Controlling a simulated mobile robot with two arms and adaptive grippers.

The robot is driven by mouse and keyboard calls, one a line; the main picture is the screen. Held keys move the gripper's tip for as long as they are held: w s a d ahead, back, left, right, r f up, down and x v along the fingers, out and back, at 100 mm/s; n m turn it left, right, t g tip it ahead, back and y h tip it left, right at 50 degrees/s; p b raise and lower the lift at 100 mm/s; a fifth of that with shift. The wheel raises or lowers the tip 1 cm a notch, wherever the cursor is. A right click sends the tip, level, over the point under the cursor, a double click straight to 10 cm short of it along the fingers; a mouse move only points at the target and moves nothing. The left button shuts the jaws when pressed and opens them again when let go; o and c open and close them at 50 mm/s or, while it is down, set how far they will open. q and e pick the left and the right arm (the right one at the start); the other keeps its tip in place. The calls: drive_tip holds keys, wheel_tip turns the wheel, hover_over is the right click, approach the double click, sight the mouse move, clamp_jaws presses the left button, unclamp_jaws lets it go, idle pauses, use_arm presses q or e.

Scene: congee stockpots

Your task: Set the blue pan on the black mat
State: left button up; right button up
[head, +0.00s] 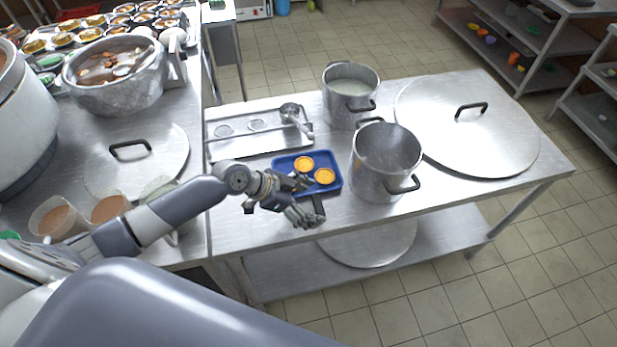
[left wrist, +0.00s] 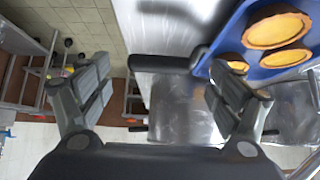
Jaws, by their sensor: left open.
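The blue pan (head: 333,188) is a shallow rectangular pan near the front edge of the steel table, with a black handle (head: 319,205) pointing to that edge. It holds round orange tarts (head: 303,164). My left gripper (head: 305,216) is open and empty beside the handle. In the left wrist view, the blue pan (left wrist: 212,52) shows at the upper right, and its handle (left wrist: 165,63) lies across the space ahead of the open fingers (left wrist: 160,88). The arm covers the pan's left front part. I cannot make out a black mat. My right gripper is not in view.
An open steel pot (head: 375,180) stands close right of the pan, and a filled pot (head: 350,98) behind it. A steel tray with a ladle (head: 292,115) lies behind the pan. A large lid (head: 445,135) covers the table's right. Bare table remains front left.

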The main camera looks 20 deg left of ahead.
use_arm(q)
drive_tip(key=shift+x, duration=1)
drive_tip(key=shift+s, duration=0.1)
drive_tip(key=c, duration=1.2)
drive_tip(key=shift+s, duration=0.1)
